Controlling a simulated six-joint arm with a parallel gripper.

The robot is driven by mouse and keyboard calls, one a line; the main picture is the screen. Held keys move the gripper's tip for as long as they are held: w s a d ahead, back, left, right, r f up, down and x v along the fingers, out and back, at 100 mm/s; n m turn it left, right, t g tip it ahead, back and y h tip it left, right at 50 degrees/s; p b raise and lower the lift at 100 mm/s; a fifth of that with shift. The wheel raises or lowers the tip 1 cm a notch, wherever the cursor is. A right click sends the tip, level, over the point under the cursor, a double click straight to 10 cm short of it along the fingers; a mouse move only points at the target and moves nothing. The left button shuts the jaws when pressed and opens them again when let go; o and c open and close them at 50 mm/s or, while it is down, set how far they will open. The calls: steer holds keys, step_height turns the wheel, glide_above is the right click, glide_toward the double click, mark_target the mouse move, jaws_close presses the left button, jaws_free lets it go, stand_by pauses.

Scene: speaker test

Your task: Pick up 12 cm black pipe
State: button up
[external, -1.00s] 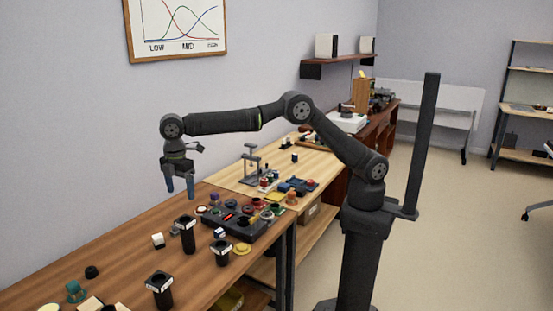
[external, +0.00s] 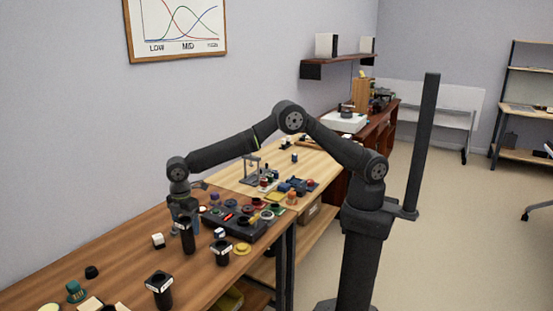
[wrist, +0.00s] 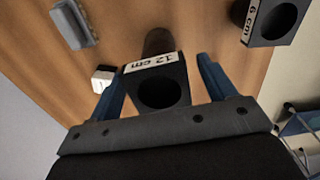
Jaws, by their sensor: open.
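The black pipe labelled "12 cm" stands upright on the brown table; its square collar and round opening (wrist: 176,70) show between my fingers in the wrist view. In the external view it appears to be the tall black pipe (external: 187,240) directly below my wrist. My gripper (wrist: 161,65) is open, with one blue finger on each side of the pipe. In the external view my gripper (external: 184,218) is lowered around the pipe's upper part. Whether either finger touches the pipe cannot be told.
A black pipe labelled "6 cm" (wrist: 249,24) stands to the right in the wrist view. A grey block (wrist: 72,22) and a white cube (wrist: 103,78) lie to the left. A black panel with knobs (external: 245,228) is close by in the external view. Another black pipe (external: 159,290) stands nearer the camera.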

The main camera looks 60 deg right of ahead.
steer(key=shift+f, duration=0.3)
steer(key=c, duration=1.1)
steer(key=shift+r, duration=0.15)
